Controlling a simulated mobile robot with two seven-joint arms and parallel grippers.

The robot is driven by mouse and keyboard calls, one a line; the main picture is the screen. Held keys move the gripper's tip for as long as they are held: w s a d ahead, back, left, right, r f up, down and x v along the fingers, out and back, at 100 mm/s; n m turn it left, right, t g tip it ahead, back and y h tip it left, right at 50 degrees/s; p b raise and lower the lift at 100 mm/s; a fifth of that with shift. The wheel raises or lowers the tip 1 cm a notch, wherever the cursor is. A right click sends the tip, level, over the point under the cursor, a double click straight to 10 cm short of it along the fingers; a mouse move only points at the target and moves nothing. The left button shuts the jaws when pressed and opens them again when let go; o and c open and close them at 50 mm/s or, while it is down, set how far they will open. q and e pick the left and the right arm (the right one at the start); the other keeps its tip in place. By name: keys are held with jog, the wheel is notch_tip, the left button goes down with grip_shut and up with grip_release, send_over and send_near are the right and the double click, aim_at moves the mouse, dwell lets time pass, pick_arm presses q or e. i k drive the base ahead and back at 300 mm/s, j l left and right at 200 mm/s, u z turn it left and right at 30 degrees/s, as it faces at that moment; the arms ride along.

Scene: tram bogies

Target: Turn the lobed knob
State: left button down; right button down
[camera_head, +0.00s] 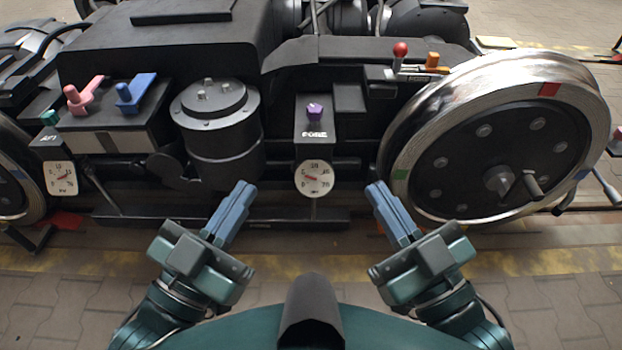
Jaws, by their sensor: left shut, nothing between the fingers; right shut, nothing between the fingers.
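A small purple knob (314,112) with an angular, lobed outline sits on a dark box marked FORE, above a round white gauge (314,179). A small teal knob (49,117) sits on the box marked AFT at the far left; its exact shape is too small to tell. My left gripper (243,190) is shut and empty, below and left of the purple knob. My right gripper (377,190) is shut and empty, below and right of it. Both are apart from the knobs.
A large wheel (462,150) with a crank stands at right, a dark cylinder (218,130) left of the gauge. Pink (84,95) and blue (136,92) levers stand at left. A red-balled lever (400,50) and an orange part (433,60) stand upper right. Between the grippers is free room.

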aim_at(314, 111)
jog(key=i+l, duration=0.15)
jog(key=l, duration=0.15)
jog(key=i+l+u, duration=0.1)
jog(key=l, duration=0.2)
jog(key=i+l, duration=0.2)
jog(key=l+u, duration=0.15)
jog(key=u, duration=1.4)
jog(key=i+l, duration=0.05)
